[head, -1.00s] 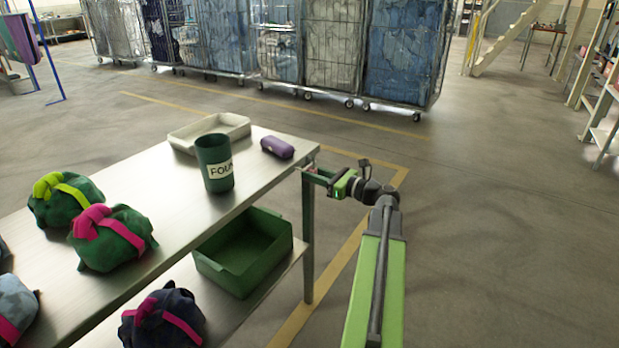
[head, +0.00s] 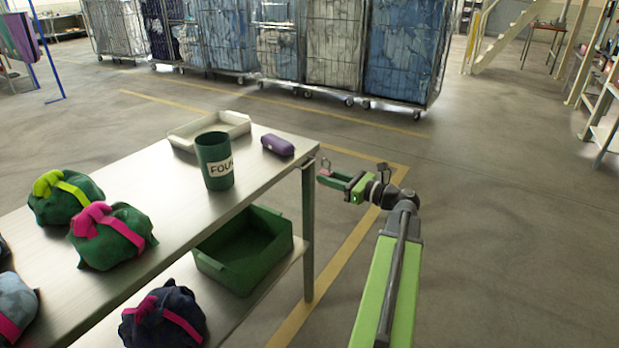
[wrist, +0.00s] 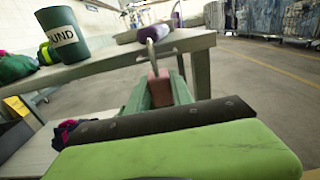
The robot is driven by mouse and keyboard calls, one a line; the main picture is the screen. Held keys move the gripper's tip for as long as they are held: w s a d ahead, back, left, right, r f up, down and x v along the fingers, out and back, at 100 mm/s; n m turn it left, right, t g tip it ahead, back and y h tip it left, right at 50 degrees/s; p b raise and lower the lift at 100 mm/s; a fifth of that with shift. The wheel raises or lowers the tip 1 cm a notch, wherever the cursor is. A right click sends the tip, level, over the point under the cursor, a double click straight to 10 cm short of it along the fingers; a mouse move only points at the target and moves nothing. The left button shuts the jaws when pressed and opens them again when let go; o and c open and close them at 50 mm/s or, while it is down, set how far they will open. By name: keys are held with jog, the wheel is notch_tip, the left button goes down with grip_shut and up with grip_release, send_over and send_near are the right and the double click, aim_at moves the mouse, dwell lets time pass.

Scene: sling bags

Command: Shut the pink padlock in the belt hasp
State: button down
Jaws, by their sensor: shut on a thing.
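My gripper (head: 328,178) is shut on the pink padlock (head: 325,169), beyond the right end of the steel table. In the wrist view the padlock's dull pink body (wrist: 160,90) sits between the green fingers, with its metal shackle pointing up. I cannot tell whether the shackle is open. Two green sling bags lie on the table at left, one with a yellow-green belt (head: 60,198) and one with a pink belt (head: 112,235). I cannot make out a belt hasp in either view. The padlock is well apart from these bags.
The table (head: 185,232) holds a dark green labelled cup (head: 214,160), a pale tray (head: 208,130) and a purple case (head: 278,145). A green bin (head: 243,252) and a dark bag (head: 162,317) are on the shelf below. The floor at right is clear.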

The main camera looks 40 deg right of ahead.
jog(key=shift+v, duration=1.25)
